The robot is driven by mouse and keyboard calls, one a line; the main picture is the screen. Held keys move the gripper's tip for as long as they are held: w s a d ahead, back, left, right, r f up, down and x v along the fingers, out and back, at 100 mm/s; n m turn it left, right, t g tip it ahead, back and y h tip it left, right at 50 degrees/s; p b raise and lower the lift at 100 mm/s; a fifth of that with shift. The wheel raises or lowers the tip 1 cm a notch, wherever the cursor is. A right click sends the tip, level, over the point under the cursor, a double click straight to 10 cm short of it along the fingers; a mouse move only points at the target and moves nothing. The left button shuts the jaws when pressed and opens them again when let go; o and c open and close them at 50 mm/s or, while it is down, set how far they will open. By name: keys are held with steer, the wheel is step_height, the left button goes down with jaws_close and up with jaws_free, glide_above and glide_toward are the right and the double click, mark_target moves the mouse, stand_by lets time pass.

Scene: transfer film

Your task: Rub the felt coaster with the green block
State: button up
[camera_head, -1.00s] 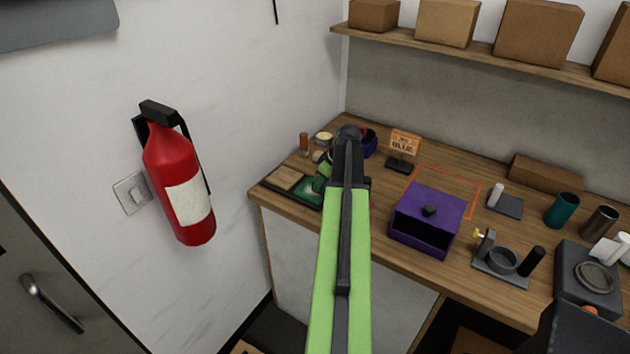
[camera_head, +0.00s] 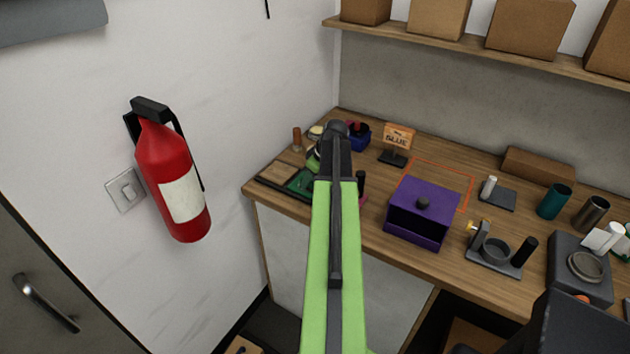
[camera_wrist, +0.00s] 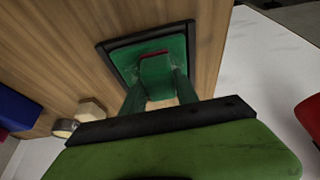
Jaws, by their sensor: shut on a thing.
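In the wrist view the green block (camera_wrist: 155,72), with a red strip along its top edge, sits between the two dark green fingers of my gripper (camera_wrist: 158,88). My gripper is shut on it. Around and beyond the block lies a black-framed square with a green surface (camera_wrist: 121,60), which looks like the felt coaster. The block overlaps this surface; I cannot tell whether they touch. In the head view the green surface (camera_head: 300,183) shows at the counter's left front, beside a wood-coloured panel (camera_head: 275,173). My arm hides most of my gripper there.
A purple box (camera_head: 424,215) stands right of my arm on the wooden counter (camera_head: 375,218). A blue container (camera_head: 359,138) and a sign (camera_head: 397,140) stand behind. A holder with a ring (camera_head: 495,251) is farther right. A fire extinguisher (camera_head: 172,180) hangs on the left wall.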

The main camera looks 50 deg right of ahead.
mark_target(297, 182)
steer(key=shift+w+a, duration=0.2)
steer(key=shift+w, duration=2.55)
steer(key=shift+s+f, duration=0.1)
steer(key=shift+f, duration=0.05)
steer(key=shift+s+d, duration=0.15)
steer(key=shift+s, duration=1.9)
steer(key=shift+s+d, duration=0.15)
steer(key=shift+s, duration=1.85)
step_height(297, 182, up, 6)
steer(key=p, duration=0.6)
steer(key=shift+w, duration=0.1)
